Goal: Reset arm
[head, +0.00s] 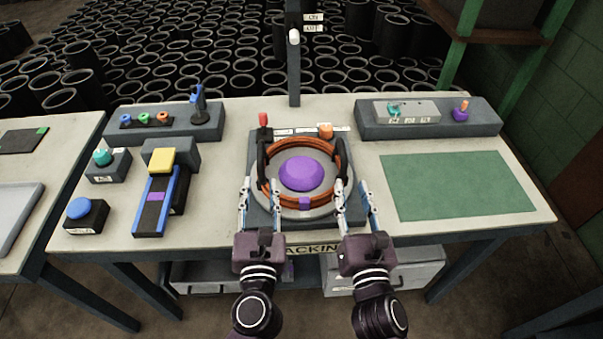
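My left gripper (260,190) is over the front left edge of the central round fixture (260,201), fingers pointing away from me. Its two fingers stand apart. My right gripper (351,190) is over the fixture's front right edge, fingers also apart. I see nothing held in either. The fixture carries an orange ring (305,143) around a purple dome (301,173). Black curved pieces stand at the ring's left (262,160) and right (341,155). I cannot tell whether any finger touches the fixture.
The bench holds a blue button box (87,215), a blue sloped unit with a yellow block (161,160), and a back right console (428,119). A green mat (457,186) lies empty at the right. A dark post (294,75) rises behind. Many black sleeves fill the background.

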